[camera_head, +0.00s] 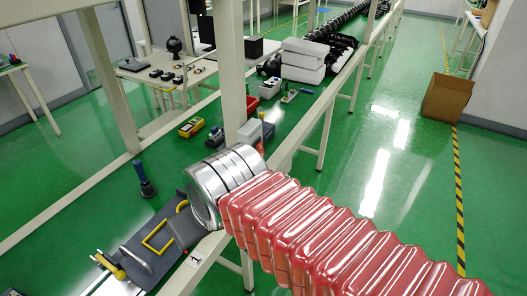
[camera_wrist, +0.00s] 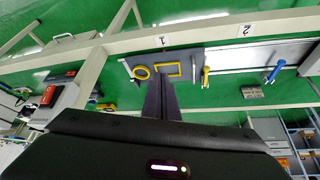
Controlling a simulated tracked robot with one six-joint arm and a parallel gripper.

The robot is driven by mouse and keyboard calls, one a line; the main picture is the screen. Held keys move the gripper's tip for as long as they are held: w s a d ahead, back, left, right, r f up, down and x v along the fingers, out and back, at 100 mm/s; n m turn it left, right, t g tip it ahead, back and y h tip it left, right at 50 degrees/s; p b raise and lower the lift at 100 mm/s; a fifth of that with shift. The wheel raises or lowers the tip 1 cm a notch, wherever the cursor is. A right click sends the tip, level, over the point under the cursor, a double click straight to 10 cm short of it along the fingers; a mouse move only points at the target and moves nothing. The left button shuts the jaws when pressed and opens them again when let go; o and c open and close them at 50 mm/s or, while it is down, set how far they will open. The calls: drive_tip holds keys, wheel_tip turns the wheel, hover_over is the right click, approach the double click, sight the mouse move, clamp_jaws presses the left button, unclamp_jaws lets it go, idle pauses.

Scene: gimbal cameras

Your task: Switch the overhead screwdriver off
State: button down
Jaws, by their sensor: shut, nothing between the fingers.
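My gripper (camera_wrist: 160,84) is shut and empty; its dark fingers point at a grey plate (camera_wrist: 181,59) on the bench. The plate bears a yellow ring (camera_wrist: 141,72) and a yellow rectangular frame (camera_wrist: 167,69); the fingertips overlap its near edge in this view. I cannot tell whether they touch. In the head view, my gripper (camera_head: 184,229) is partly hidden by my silver wrist, close to the yellow frame (camera_head: 157,236). A dark blue upright tool (camera_head: 145,182) stands beyond the plate; I cannot tell whether it is the overhead screwdriver. No switch is clear.
In the wrist view, a yellow and blue tool (camera_wrist: 205,74) and a blue tool (camera_wrist: 275,70) stand to the right. A yellow box (camera_head: 191,127) and white foam blocks (camera_head: 303,60) are farther along. Posts (camera_head: 232,60) rise from the bench.

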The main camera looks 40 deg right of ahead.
drive_tip(key=shift+w, duration=0.1)
idle(0.3)
drive_tip(key=m+t+y, duration=0.2)
drive_tip(key=m+y, duration=0.1)
drive_tip(key=m, duration=1.1)
approach(260, 151)
drive_tip(key=s+d, duration=0.3)
drive_tip(key=s, duration=0.5)
drive_tip(key=shift+w+a, duration=0.2)
drive_tip(key=shift+w, duration=0.05)
drive_tip(key=shift+w, duration=0.1)
drive_tip(key=w+r+x, duration=0.2)
drive_tip(key=x, duration=1.1)
drive_tip(key=shift+a, duration=0.3)
